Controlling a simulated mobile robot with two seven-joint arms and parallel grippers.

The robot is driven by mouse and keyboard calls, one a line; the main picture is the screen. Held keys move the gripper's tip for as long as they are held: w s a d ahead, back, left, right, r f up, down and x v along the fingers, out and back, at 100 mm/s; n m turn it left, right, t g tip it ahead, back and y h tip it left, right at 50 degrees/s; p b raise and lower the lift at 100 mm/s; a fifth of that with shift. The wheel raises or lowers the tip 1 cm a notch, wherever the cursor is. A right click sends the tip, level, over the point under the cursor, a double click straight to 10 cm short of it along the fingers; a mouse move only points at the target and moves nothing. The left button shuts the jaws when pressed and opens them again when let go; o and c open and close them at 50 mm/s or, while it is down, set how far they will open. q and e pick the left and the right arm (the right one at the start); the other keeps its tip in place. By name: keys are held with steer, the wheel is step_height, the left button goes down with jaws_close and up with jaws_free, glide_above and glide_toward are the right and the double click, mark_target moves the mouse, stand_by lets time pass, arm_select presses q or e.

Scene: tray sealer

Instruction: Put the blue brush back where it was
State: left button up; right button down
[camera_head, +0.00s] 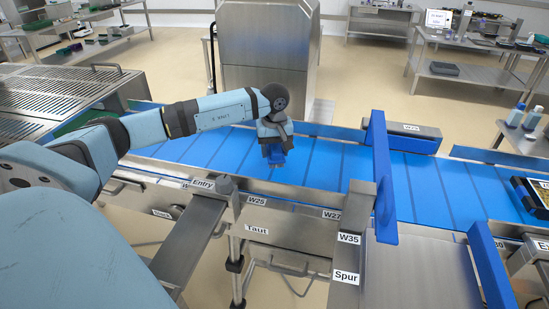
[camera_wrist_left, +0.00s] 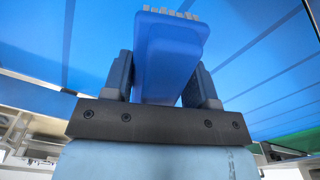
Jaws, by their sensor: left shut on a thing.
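The blue brush (camera_wrist_left: 170,50) is held between the two dark fingers of my left gripper (camera_wrist_left: 165,80) in the left wrist view. Its pale bristles show at the top edge of the blue body. In the head view my left gripper (camera_head: 275,150) is over the blue conveyor belt, and a small part of the blue brush (camera_head: 274,157) shows below it. I cannot tell whether the brush touches the belt. My right gripper is not in view.
The blue belt (camera_head: 325,165) runs across, with a blue upright frame (camera_head: 381,165) standing over it to the right. Steel plates labelled Taut and Spur (camera_head: 345,278) lie in front. A steel cabinet (camera_head: 266,50) stands behind. Bottles (camera_head: 531,118) stand at the far right.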

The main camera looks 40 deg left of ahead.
arm_select(q)
steer(key=shift+f, duration=1.75)
steer(key=shift+f, duration=0.15)
steer(key=o, duration=1)
steer(key=shift+c, duration=0.2)
step_height(320, 180, up, 12)
steer(key=shift+r+b, duration=0.25)
steer(key=shift+b, duration=0.25)
steer(key=shift+f, duration=0.1)
